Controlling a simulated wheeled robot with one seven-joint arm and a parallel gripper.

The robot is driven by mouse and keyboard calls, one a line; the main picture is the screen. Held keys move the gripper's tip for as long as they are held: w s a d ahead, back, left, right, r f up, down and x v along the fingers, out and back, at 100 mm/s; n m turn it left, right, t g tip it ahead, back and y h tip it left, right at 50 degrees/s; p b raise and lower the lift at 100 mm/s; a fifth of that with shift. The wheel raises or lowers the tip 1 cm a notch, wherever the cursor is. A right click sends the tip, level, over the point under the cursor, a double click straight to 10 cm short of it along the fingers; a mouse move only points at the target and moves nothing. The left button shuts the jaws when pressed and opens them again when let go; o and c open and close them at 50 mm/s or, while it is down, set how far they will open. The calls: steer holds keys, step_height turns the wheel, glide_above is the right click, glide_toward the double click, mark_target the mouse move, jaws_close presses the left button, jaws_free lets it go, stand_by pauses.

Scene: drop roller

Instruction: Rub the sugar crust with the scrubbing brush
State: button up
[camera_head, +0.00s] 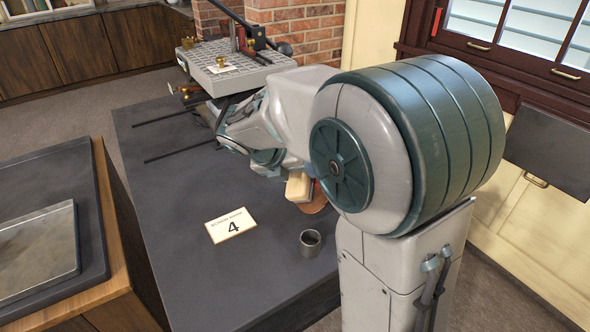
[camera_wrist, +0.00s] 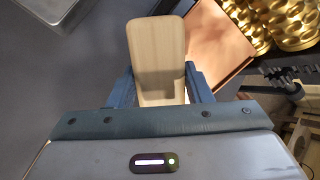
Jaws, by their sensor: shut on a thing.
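My gripper (camera_wrist: 158,84) is shut on a pale wooden block, which looks like the back of the scrubbing brush (camera_wrist: 156,45), in the wrist view. One blue finger is on each side of it. In the head view the brush (camera_head: 298,187) shows as a small pale block below my arm; the gripper is mostly hidden there. Its bristles are not visible. Ribbed brass rollers (camera_wrist: 287,22) lie to the right of the brush in the wrist view, apart from it. A copper-coloured sheet (camera_wrist: 215,45) lies between them. I cannot make out the sugar crust.
A machine with a grey top plate (camera_head: 212,78) and thin rods stands at the back. A metal tray (camera_head: 38,255) is at left. The bench's front left is clear.

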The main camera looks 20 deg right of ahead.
steer(key=shift+s+d+r+p, duration=0.1)
steer(key=shift+s+d+p, duration=0.1)
steer(key=shift+s, duration=0.35)
steer(key=shift+s+d+p, duration=0.15)
steer(key=shift+s+p, duration=0.1)
steer(key=shift+s, duration=0.3)
steer(key=shift+s+d+r+p, duration=0.1)
steer(key=shift+s+d+p, duration=0.1)
steer(key=shift+s, duration=0.35)
steer(key=shift+f, duration=0.15)
steer(key=shift+w+a+f+p, duration=0.1)
steer(key=shift+w+a+p, duration=0.2)
steer(key=shift+w+p, duration=0.5)
steer(key=shift+w+a+f+p, duration=0.1)
steer(key=shift+w+a+p, duration=0.2)
steer(key=shift+w, duration=0.75)
steer(key=shift+d+r+p, duration=0.25)
steer(key=shift+d+p, duration=0.05)
steer(key=shift+p, duration=0.4)
steer(key=shift+c, duration=0.4)
steer(key=shift+s+d+p, duration=0.3)
steer(key=shift+s, duration=0.6)
steer(key=shift+s+d+p, duration=0.25)
steer(key=shift+s+d, duration=0.05)
steer(key=shift+s, duration=0.6)
